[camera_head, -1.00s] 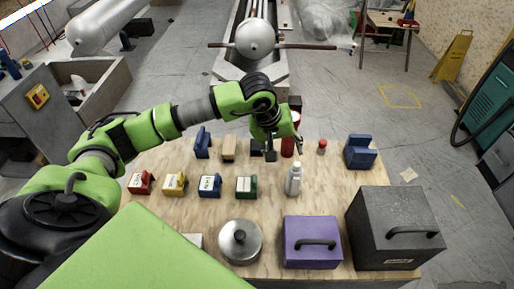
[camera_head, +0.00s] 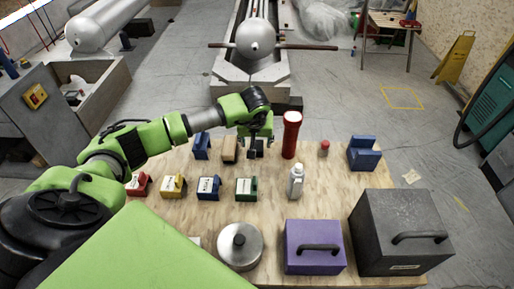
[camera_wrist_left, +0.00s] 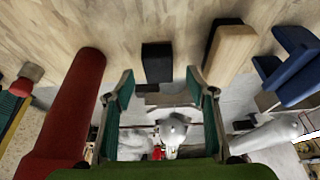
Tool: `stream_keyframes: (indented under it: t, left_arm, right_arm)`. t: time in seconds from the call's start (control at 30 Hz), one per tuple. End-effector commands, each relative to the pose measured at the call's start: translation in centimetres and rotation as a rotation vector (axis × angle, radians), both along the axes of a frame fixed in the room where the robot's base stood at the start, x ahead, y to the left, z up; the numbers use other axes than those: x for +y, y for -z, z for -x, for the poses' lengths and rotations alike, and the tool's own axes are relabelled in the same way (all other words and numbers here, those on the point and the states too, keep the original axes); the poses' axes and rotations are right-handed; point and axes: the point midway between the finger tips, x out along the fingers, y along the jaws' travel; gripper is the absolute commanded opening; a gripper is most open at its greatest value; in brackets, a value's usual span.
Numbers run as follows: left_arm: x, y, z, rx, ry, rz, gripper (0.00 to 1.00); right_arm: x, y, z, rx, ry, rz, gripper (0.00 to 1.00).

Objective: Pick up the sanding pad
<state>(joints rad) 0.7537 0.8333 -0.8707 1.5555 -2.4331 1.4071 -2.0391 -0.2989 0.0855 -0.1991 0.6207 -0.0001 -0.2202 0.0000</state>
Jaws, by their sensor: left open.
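A tan block with a dark face (camera_head: 229,149) stands at the table's far side; it also shows in the left wrist view (camera_wrist_left: 235,47). Just right of it is a small black block (camera_wrist_left: 157,62), partly hidden by my gripper in the head view. I cannot tell for certain which of the two is the sanding pad. My left gripper (camera_head: 254,152) is open and empty at the black block. In the left wrist view, the black block lies between the lines of its fingers (camera_wrist_left: 160,72), apart from both. My right gripper is not in view.
A red flashlight (camera_head: 291,135) stands close right of my left gripper. Blue blocks (camera_head: 201,147) (camera_head: 363,153) stand to either side. A white bottle (camera_head: 296,182) and a row of coloured blocks stand nearer. A pot (camera_head: 240,245), purple box (camera_head: 314,246) and grey box (camera_head: 401,232) fill the front.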

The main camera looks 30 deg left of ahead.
Motion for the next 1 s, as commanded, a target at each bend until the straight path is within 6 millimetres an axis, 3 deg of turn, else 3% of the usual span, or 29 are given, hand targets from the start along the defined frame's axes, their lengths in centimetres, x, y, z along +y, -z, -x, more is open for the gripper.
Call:
stream_keyframes:
  t: [0.3,0.6,0.73,0.77,1.0]
  left_arm:
    - [0.6,3.5,-1.5,0.003,0.000,0.001,0.51]
    - [0.7,3.8,-1.6,0.002,0.001,-0.001,0.51]
    - [0.7,3.8,-1.6,0.001,0.000,0.000,0.17]
    - [0.7,3.8,-1.6,0.001,0.000,0.000,0.13]
    - [0.7,3.7,-1.6,0.001,0.000,0.000,0.12]
  right_arm:
    - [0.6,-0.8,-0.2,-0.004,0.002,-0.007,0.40]
    - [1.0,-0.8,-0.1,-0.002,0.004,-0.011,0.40]
    - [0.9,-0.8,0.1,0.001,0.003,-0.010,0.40]
    - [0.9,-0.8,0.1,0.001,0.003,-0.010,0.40]
    - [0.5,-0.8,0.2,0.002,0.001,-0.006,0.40]
